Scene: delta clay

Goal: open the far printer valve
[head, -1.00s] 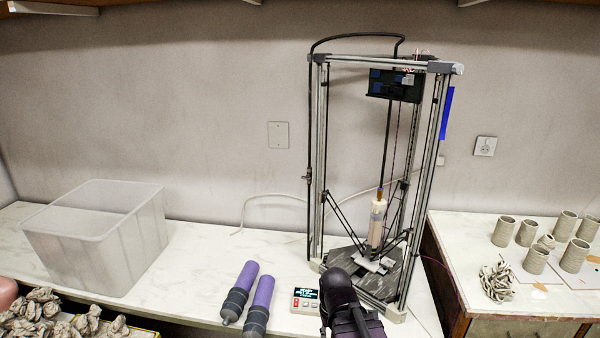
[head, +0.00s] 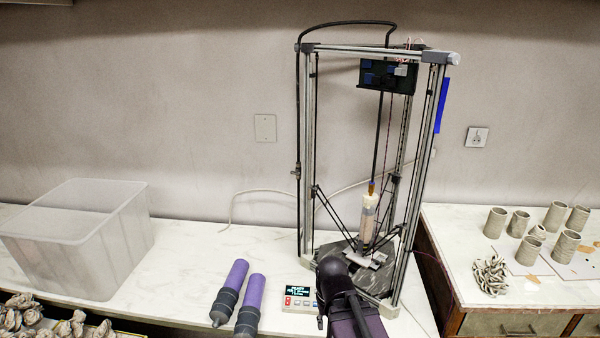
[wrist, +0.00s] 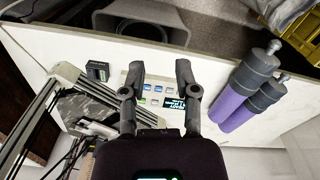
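The delta clay printer (head: 306,140) stands on the white counter, with a clay syringe (head: 367,220) hanging over its bed. A black hose runs from its top down the left post, and a small fitting (head: 296,173) on it looks like a valve; its handle is too small to read. I cannot make out a second valve. My gripper (wrist: 158,72) is open and empty in the wrist view, above the small control box (wrist: 150,92) and apart from the hose fitting. In the head view my dark arm hides part of the printer's front base; the fingertips are unclear there.
The control box also shows in the head view (head: 300,300). Two purple cartridges (head: 235,275) lie to its left. A translucent bin (head: 100,240) stands further left. Clay cups (head: 528,250) stand on the right-hand cabinet. The printer's posts and rods are obstacles. The counter left of the printer is partly clear.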

